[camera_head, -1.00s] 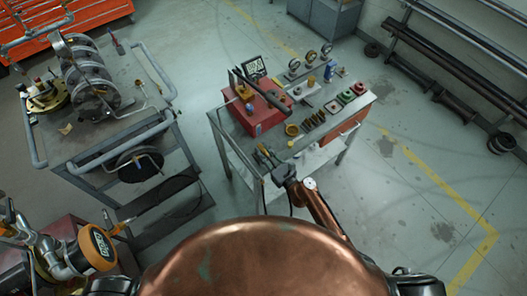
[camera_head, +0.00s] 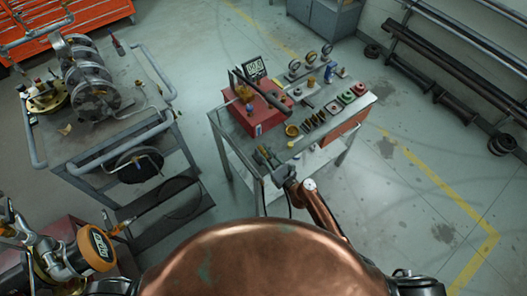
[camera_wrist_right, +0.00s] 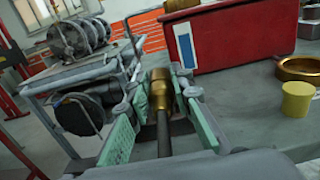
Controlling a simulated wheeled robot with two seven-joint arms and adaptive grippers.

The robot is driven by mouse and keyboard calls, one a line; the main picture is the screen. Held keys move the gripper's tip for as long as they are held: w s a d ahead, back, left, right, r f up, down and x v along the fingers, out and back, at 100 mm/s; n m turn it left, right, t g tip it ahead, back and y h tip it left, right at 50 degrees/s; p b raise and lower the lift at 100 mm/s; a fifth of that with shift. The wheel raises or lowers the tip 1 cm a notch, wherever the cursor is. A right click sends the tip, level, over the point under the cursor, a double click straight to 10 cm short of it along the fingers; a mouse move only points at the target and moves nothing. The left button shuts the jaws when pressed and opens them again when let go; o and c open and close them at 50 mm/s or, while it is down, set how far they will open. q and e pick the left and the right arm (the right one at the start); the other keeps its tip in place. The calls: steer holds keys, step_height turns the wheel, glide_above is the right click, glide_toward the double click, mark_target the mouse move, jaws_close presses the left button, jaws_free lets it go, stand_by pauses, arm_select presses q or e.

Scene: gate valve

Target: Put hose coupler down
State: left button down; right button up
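The hose coupler (camera_wrist_right: 161,88) is a brass cylinder with a dark stem, seen in the right wrist view. It lies at the near-left end of the grey table (camera_head: 232,146), between the fingers of my right gripper (camera_wrist_right: 158,100). The green-padded fingers are spread, with a visible gap beside the coupler. In the head view my right gripper (camera_head: 266,157) is low at the table's near edge, and the coupler is too small to make out there. My left gripper is not in view.
A red box (camera_head: 257,117) stands just beyond the gripper. A brass ring (camera_wrist_right: 299,70) and a yellow cup (camera_wrist_right: 297,100) are to the right. Several small parts and gauges (camera_head: 310,56) fill the table farther right. A cart with a hose reel (camera_head: 92,85) stands left.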

steer(key=shift+s+d+f+p, duration=0.15)
steer(key=shift+s+d+p, duration=0.05)
steer(key=shift+s+p, duration=0.1)
steer(key=v, duration=1.1)
steer(key=shift+d+r, duration=0.15)
steer(key=shift+r, duration=0.1)
steer(key=shift+s, duration=0.1)
steer(key=s+d+f+n+g+h, duration=0.2)
steer(key=s+d+f+n, duration=0.25)
steer(key=f, duration=0.65)
steer(key=s+d+f+n+g+h, duration=0.2)
steer(key=s+d+f+n+h, duration=0.25)
steer(key=f, duration=0.75)
steer(key=s+d+f+n+g, duration=0.2)
steer(key=s+d+f+n, duration=0.35)
steer(key=f, duration=0.55)
steer(key=s+d+f+n+g+h, duration=0.1)
steer(key=s+d+f+n, duration=0.3)
steer(key=s, duration=0.7)
steer(key=s+d+f+n+g+h, duration=0.2)
steer(key=s+d+f+n+g, duration=0.2)
steer(key=s, duration=0.7)
steer(key=s+d+f+n+g+h, duration=0.1)
steer(key=s+d+f+n, duration=0.3)
steer(key=s, duration=0.7)
step_height(320, 180, down, 2)
steer(key=n+g, duration=0.1)
steer(key=n, duration=0.3)
steer(key=shift+s+d+g, duration=0.3)
steer(key=shift+s, duration=0.1)
